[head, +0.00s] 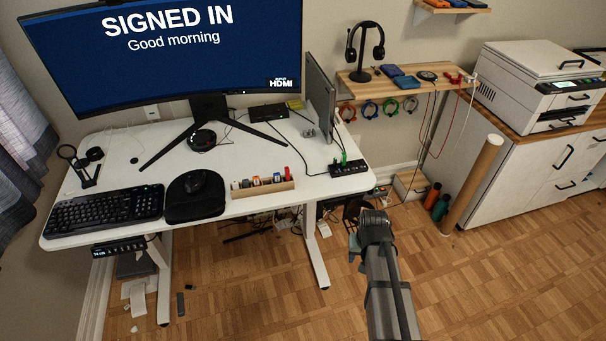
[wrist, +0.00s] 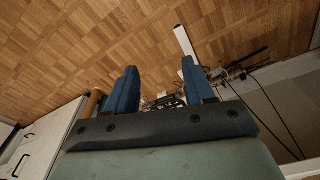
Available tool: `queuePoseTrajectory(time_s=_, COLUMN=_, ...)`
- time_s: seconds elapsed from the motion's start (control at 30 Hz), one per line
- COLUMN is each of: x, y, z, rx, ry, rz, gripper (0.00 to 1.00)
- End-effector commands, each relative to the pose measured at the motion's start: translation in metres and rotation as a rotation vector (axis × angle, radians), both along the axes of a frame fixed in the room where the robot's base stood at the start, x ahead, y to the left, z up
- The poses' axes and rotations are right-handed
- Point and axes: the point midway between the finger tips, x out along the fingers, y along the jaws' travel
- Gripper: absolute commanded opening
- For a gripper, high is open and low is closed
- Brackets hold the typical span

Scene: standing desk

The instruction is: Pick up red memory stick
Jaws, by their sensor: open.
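A small red item (head: 287,173) stands at the right end of a wooden organizer (head: 262,189) on the white desk. It may be the red memory stick, but it is too small to tell. My gripper (head: 355,246) is off the desk's front right corner, above the floor and apart from the organizer. In the wrist view its two blue fingers (wrist: 160,88) are spread with nothing between them. The red item does not show in the wrist view.
The desk (head: 237,149) also holds a keyboard (head: 106,211), a mouse on a black pad (head: 194,208), a monitor (head: 165,50) and a black power strip (head: 349,168) right of the organizer. A wooden shelf (head: 440,82) and a printer (head: 535,85) are at right. Open floor lies in front.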

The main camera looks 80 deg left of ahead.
Motion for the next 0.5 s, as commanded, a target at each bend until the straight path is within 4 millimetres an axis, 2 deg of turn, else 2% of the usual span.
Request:
queuePoseTrajectory(time_s=0.03, x=-0.016, y=0.031, z=0.017, rx=0.022, ry=-0.006, rz=0.029, gripper=0.53)
queuePoseTrajectory(time_s=0.2, x=-0.071, y=0.105, z=0.078, rx=0.083, ry=-0.015, rz=0.083, gripper=0.53)
queuePoseTrajectory(time_s=0.4, x=-0.134, y=0.178, z=0.155, rx=0.14, ry=-0.005, rz=0.079, gripper=0.53)
queuePoseTrajectory(time_s=0.5, x=-0.156, y=0.206, z=0.192, rx=0.16, ry=0.007, rz=0.044, gripper=0.53)
